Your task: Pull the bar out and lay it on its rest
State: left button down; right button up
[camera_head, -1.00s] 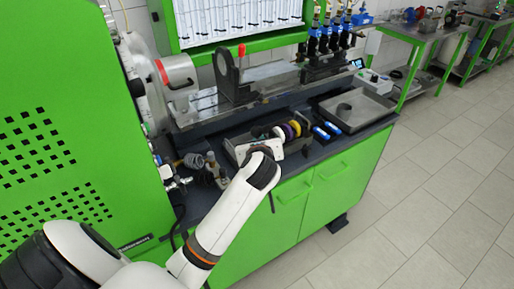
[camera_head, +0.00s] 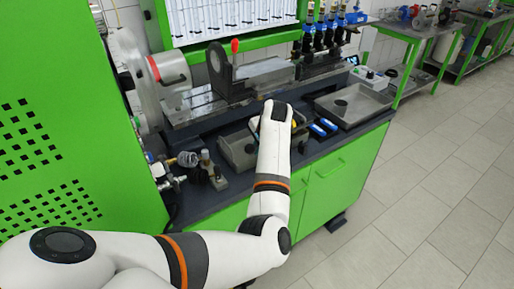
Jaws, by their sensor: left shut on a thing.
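My left gripper (camera_head: 266,122) is at the grey tray-like holder (camera_head: 235,152) on the bench, beyond my white wrist. It is shut on the bar, but the wrist hides the fingers and most or all of the bar. A little of the coloured rings (camera_head: 294,124) shows just right of the wrist. How far the bar sits in the rings cannot be told, and I cannot make out its rest. My right gripper is not in view.
A clamp fixture with a red-knobbed lever (camera_head: 235,46) stands behind the holder. Blue items (camera_head: 323,128) and a metal tray (camera_head: 352,104) are to the right. Small fittings (camera_head: 205,165) stand to the left. The tiled floor (camera_head: 430,200) at right is clear.

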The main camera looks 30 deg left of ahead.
aim_at(255, 171)
pick_arm(q)
notch_tip(255, 171, down, 4)
jog(key=b, duration=0.4)
jog(key=shift+a+r, duration=0.1)
jog(key=shift+r, duration=0.15)
jog(key=f+b, duration=0.2)
jog(key=shift+b, duration=0.4)
jog(key=shift+f, duration=0.95)
jog(key=shift+p, duration=0.95)
jog(key=shift+f+p, duration=0.3)
jog(key=shift+f, duration=0.25)
jog(key=shift+s+f+p, duration=0.15)
jog(key=shift+f+p, duration=0.15)
jog(key=shift+p, duration=0.05)
